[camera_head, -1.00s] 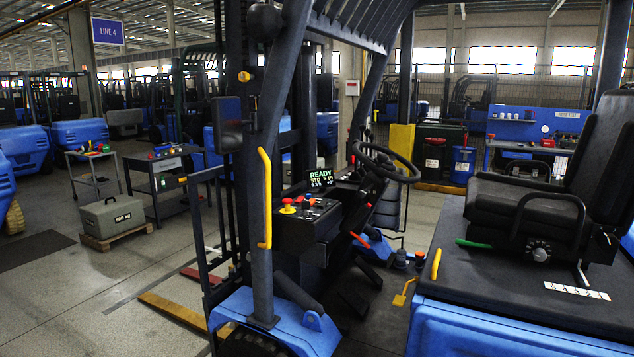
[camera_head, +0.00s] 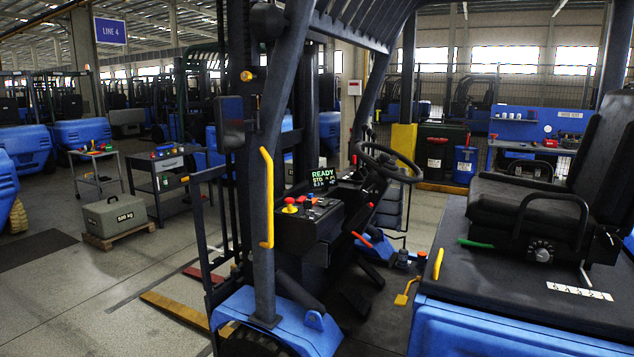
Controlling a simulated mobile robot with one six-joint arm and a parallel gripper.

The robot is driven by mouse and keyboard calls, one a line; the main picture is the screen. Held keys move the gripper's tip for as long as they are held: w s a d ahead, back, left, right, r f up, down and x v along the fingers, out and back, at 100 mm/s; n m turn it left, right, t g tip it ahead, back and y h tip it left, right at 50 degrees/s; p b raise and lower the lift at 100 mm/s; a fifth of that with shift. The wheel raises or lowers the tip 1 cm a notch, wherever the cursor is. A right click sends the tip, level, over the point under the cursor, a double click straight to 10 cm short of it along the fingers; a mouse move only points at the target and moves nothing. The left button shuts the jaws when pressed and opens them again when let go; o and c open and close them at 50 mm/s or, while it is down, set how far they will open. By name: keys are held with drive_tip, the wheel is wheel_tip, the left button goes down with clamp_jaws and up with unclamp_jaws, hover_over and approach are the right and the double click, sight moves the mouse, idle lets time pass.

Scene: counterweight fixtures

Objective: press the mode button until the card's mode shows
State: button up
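A blue and black forklift stands close in front of me. Its small display (camera_head: 324,180) is lit with green text reading "READY", "STD" and a smaller line that I cannot read surely. The black control console (camera_head: 307,221) below it carries a red knob on a yellow base (camera_head: 290,205) and several small controls; which one is the mode button I cannot tell. A white card (camera_head: 579,291) with dark marks lies on the black cover beside the seat; its marks are too small to read surely. My gripper is not in view.
The yellow grab handle (camera_head: 267,198) and dark front pillar stand left of the console. The steering wheel (camera_head: 387,162) and seat (camera_head: 522,205) are to the right. A grey 500 kg weight (camera_head: 115,214) sits on a pallet at left. Open floor lies at the lower left.

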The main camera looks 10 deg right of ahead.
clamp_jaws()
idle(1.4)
